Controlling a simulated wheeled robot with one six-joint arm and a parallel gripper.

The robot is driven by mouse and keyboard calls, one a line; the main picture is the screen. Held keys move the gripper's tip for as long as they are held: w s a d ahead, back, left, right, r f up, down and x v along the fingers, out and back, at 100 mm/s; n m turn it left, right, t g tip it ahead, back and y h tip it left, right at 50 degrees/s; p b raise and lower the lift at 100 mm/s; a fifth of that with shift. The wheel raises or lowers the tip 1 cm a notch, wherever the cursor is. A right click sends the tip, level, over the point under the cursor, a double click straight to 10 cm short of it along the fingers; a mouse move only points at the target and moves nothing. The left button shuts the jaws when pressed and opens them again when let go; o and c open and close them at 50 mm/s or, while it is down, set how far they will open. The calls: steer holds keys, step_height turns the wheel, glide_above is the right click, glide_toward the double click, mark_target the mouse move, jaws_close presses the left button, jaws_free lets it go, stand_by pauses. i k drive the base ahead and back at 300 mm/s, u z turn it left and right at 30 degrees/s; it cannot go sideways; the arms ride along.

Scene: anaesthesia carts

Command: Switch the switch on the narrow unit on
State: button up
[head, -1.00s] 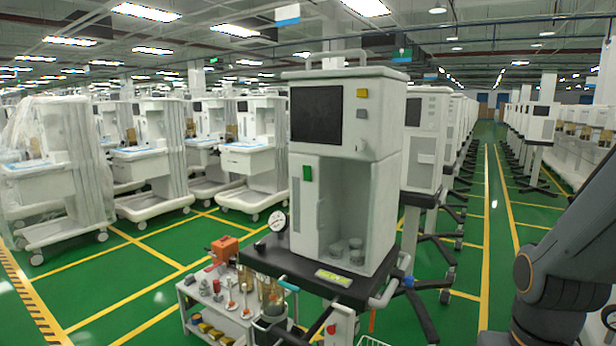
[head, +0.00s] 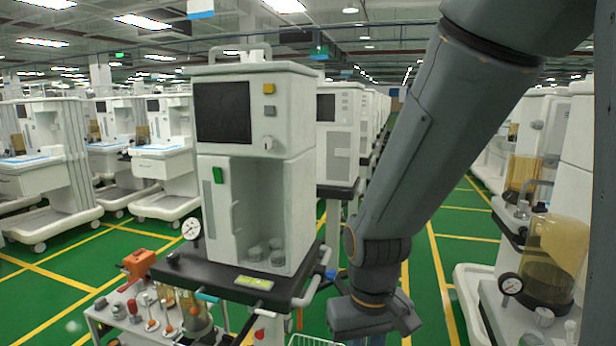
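The narrow unit (head: 300,105) is a tall white cart left of centre in the head view.
A black shelf (head: 200,270) with a gauge (head: 191,229) juts out under the unit. A low trolley (head: 105,315) with small items stands at lower left. Another cart with an amber canister (head: 555,255) is close on the right. Green floor shows between the carts.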

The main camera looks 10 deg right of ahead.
mark_target(217, 172)
steer(key=u, duration=1.1)
steer(key=k, duration=0.85)
steer(key=z, duration=0.65)
steer(key=i, duration=1)
steer(key=u, duration=0.05)
